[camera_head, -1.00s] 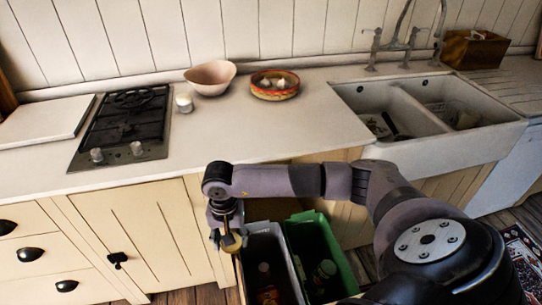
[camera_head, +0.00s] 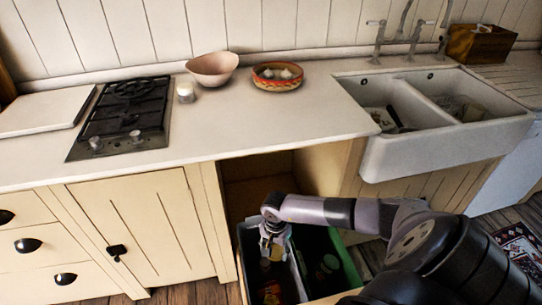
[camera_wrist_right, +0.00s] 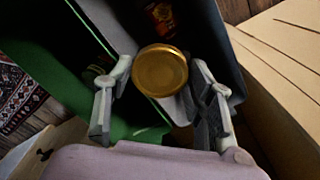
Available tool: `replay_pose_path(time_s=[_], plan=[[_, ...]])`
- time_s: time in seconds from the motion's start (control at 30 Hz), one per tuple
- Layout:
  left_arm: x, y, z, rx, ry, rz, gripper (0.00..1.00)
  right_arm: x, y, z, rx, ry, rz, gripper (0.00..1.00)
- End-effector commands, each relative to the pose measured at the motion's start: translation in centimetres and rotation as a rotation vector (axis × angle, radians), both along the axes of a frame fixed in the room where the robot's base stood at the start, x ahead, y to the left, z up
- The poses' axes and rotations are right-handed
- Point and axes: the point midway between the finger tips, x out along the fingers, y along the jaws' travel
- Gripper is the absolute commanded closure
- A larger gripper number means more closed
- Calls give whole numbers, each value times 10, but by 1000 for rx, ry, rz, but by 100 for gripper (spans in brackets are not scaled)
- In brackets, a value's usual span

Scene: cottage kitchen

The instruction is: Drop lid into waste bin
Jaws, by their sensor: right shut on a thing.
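My right gripper (camera_head: 273,246) points down over the pull-out bins under the counter, mainly over the grey bin (camera_head: 248,245). It is shut on a round gold lid (camera_wrist_right: 160,70), which shows between the two fingers (camera_wrist_right: 161,80) in the right wrist view. In that view the lid overlaps the walls between the grey bin (camera_wrist_right: 215,60) and the green bin (camera_wrist_right: 45,60). The green bin (camera_head: 346,262) stands right of the grey one in the head view. My left gripper is not in view.
Packaging (camera_wrist_right: 160,18) lies inside the grey bin, and a dark green item (camera_head: 328,264) is in the green bin. The counter (camera_head: 230,125) above holds a hob (camera_head: 125,115), a pink bowl (camera_head: 212,68) and a patterned bowl (camera_head: 277,84). A sink (camera_head: 450,130) is at right.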

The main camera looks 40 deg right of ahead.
Motion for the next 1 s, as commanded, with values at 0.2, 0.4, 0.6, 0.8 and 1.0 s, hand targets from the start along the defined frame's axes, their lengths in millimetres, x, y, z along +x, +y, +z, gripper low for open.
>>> replay_pose_path(time_s=[0.2, 0.4, 0.6, 0.8, 1.0], plan=[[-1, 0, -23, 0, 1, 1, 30, 0, 1, -31, 2, 1, -1, 59], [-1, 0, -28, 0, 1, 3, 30, 0, 0, -40, 0, 0, 1, 59], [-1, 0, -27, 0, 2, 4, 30, 0, 0, -40, 0, 0, 1, 59], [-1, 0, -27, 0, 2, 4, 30, 0, 0, -39, 0, 0, 1, 39], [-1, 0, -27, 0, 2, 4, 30, 0, 0, -39, 0, 0, 1, 27]])
